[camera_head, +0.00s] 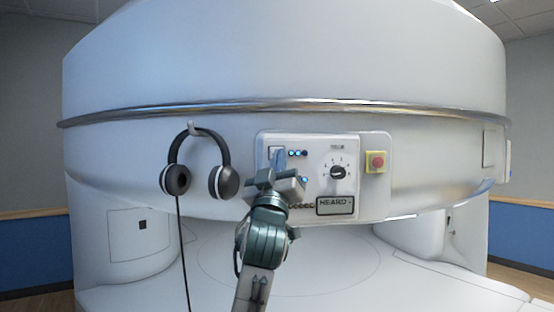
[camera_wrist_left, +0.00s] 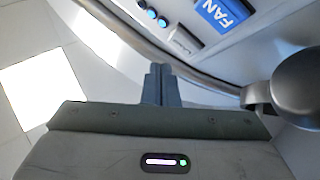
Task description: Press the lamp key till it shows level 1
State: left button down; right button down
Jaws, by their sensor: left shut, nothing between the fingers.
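The control panel (camera_head: 318,142) is on the white magnet housing. My left gripper (camera_head: 277,160) is in front of the panel's left part, and its fingers (camera_wrist_left: 160,72) are shut and empty in the left wrist view. A blue key marked FAN (camera_wrist_left: 222,12) shows at the top of that view, with small blue lights (camera_wrist_left: 151,14) beside it. In the head view a row of blue lights (camera_head: 298,153) shows beside the upper key, and another blue light (camera_head: 304,180) shows lower. I cannot make out a lamp label; my gripper hides part of the panel. Contact is not clear.
A rotary knob (camera_head: 338,172), a red button on yellow (camera_head: 376,162) and a small display (camera_head: 336,206) are on the panel. Headphones (camera_head: 227,182) hang from a hook at the left, their cable running down.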

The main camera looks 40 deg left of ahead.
pick_arm(q)
jog(key=shift+w+a, duration=0.5)
jog(key=shift+w, duration=0.1)
jog(key=shift+b, duration=0.3)
dwell(1.4)
jog(key=shift+w+a, duration=0.3)
jog(key=shift+w+a+b, duration=0.3)
jog(key=shift+w+b, duration=0.05)
jog(key=shift+b, duration=0.05)
dwell(0.8)
jog(key=shift+d, duration=0.1)
jog(key=shift+s+d, duration=0.5)
jog(key=shift+s, duration=0.1)
